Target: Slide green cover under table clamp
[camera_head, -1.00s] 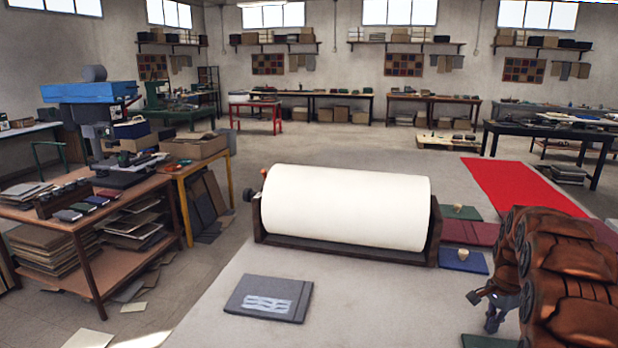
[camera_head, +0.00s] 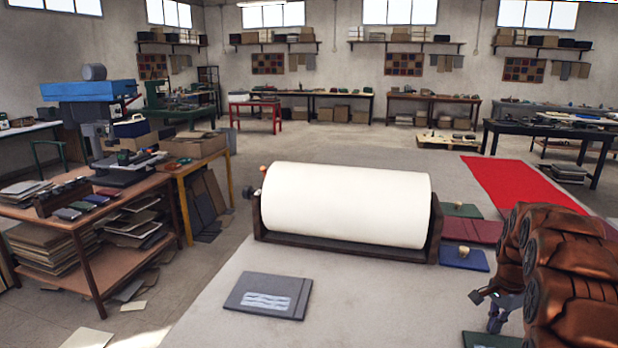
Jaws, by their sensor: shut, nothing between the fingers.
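A green cover (camera_head: 466,211) lies flat on the pale table, right of the big white roller (camera_head: 345,206), with a small pale knob-like piece on it. Another dark green, flat piece (camera_head: 490,341) is cut off by the bottom edge, below my arm. I cannot tell whether it is also a cover. My gripper (camera_head: 478,297) is shut and empty, in front of the covers and apart from them. My copper-coloured arm hides much of the right side. I cannot pick out a table clamp for certain.
A dark red cover (camera_head: 475,232) and a blue cover (camera_head: 466,262) with a pale knob lie beside the roller. A grey folder (camera_head: 245,292) lies at the front left. A red cloth strip (camera_head: 515,183) runs behind my arm.

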